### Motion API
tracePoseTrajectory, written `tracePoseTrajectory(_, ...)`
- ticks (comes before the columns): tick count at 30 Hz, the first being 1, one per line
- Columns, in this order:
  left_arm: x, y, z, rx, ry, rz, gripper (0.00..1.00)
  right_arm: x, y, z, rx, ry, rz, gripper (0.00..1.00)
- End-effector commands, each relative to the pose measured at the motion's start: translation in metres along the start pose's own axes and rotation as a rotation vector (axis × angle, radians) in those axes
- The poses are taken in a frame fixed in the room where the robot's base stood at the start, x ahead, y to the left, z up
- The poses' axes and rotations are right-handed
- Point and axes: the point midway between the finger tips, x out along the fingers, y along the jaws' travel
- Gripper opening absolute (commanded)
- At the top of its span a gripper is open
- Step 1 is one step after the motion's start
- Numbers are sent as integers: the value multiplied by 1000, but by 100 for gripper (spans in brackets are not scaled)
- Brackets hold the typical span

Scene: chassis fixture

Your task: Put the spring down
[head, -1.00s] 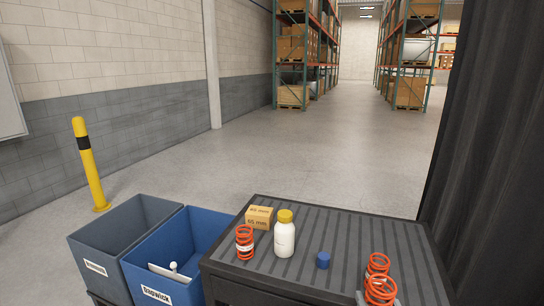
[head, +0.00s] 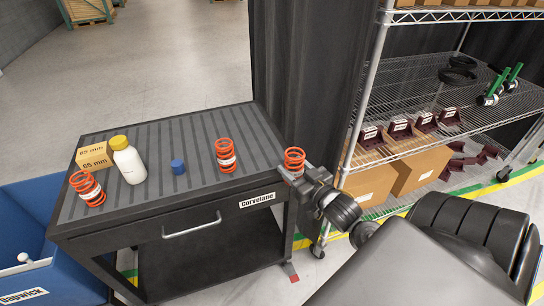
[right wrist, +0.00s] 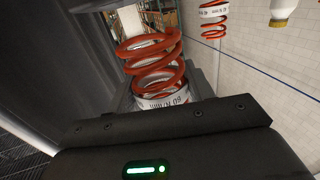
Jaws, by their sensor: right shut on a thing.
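My right gripper (head: 298,174) is shut on an orange coil spring (head: 294,158) with a white label. It holds the spring upright at the right edge of the dark cart (head: 190,128); its height against the top is unclear. In the right wrist view the held spring (right wrist: 152,62) stands between the jaws, its label reading about "60 N/mm". Another orange spring (head: 225,154) stands on the cart's right part, and it also shows in the wrist view (right wrist: 213,18). My left gripper is not in view.
A blue bin (head: 30,235) stands at left. A wire shelf (head: 440,95) stands right. The cart's back middle is clear.

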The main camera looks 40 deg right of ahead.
Motion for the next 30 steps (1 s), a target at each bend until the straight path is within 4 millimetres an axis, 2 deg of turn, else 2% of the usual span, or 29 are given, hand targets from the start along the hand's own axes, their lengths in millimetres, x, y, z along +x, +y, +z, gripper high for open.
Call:
tracePoseTrajectory(1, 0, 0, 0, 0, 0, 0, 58, 4, 25, -10, -15, 4, 11, 16)
tracePoseTrajectory(3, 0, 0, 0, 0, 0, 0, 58, 11, 54, -25, -13, 6, 30, 16)
tracePoseTrajectory(6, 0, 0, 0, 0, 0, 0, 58, 22, 84, -49, -12, 7, 48, 16)
tracePoseTrajectory(10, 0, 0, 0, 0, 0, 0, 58, 34, 106, -75, -6, 4, 63, 16)
tracePoseTrajectory(15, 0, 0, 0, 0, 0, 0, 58, 42, 121, -94, -1, 3, 79, 16)
tracePoseTrajectory(30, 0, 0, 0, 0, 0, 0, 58, 45, 118, -94, 5, 5, 70, 16)
